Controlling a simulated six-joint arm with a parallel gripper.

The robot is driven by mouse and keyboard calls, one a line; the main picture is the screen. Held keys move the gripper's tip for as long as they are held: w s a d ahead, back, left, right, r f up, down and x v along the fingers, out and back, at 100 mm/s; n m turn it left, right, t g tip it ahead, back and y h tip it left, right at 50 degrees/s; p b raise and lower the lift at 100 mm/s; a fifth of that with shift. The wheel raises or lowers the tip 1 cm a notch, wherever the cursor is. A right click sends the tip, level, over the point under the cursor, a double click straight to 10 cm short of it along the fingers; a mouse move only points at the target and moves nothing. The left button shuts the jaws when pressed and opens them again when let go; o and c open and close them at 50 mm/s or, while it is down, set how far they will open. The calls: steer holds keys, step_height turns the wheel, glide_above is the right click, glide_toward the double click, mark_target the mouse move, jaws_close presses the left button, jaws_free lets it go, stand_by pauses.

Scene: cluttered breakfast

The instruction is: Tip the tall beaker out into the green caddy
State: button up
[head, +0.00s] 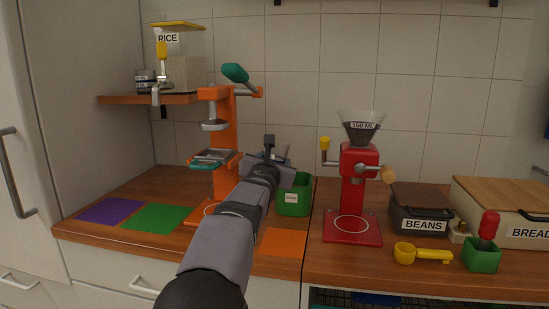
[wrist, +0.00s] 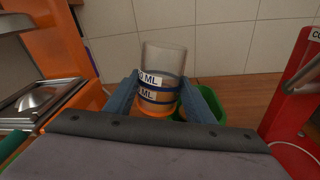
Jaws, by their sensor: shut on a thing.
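In the wrist view, the clear tall beaker (wrist: 165,60) stands between the two blue fingers of my gripper (wrist: 161,98), which is shut on it. The beaker has white ML labels, blue bands and an orange-tan lower part. It looks about upright in the wrist view. The green caddy (wrist: 211,97) shows behind and to the right of the beaker, partly hidden by the right finger. In the head view, the green caddy (head: 294,200) sits on the counter just right of my gripper (head: 268,156). The beaker is mostly hidden there by my gripper.
An orange press (head: 224,130) stands left of my arm; a red grinder (head: 353,190) stands right of the caddy. Purple (head: 108,210), green (head: 157,218) and orange (head: 283,243) mats lie flat in front. A yellow scoop (head: 422,254) and bean box (head: 420,216) are at right.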

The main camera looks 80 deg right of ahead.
steer(key=shift+w+a+r+m+t+y+p, duration=0.1)
steer(key=shift+w+r+m+t+y+p, duration=0.3)
steer(key=shift+p, duration=1.05)
steer(key=shift+s+a+r+m+g+y+p, duration=0.15)
steer(key=shift+m+p, duration=0.45)
steer(key=shift+p, duration=0.8)
steer(key=shift+w+f+m+y+p, duration=0.2)
steer(key=shift+f+m+p, duration=0.15)
steer(key=shift+f, duration=0.15)
steer(key=shift+w+f+m+y+p, duration=0.1)
steer(key=shift+f+m+y+p, duration=0.05)
steer(key=shift+f+m+p, duration=0.3)
steer(key=shift+f+t+p, duration=0.1)
steer(key=shift+t+p, duration=0.15)
steer(key=shift+p, duration=0.1)
steer(key=shift+f+m+p, duration=0.15)
steer(key=shift+m+p, duration=0.25)
steer(key=shift+p, duration=0.45)
steer(key=shift+m+t+y+p, duration=0.3)
steer(key=shift+m+y+p, duration=0.2)
steer(key=shift+p, duration=1.3)
steer(key=shift+m+p, duration=0.3)
steer(key=shift+p, duration=0.55)
steer(key=shift+f+b, duration=0.25)
steer(key=shift+b, duration=0.05)
steer(key=shift+r+p, duration=0.25)
steer(key=shift+p, duration=0.3)
steer(key=shift+t, duration=0.3)
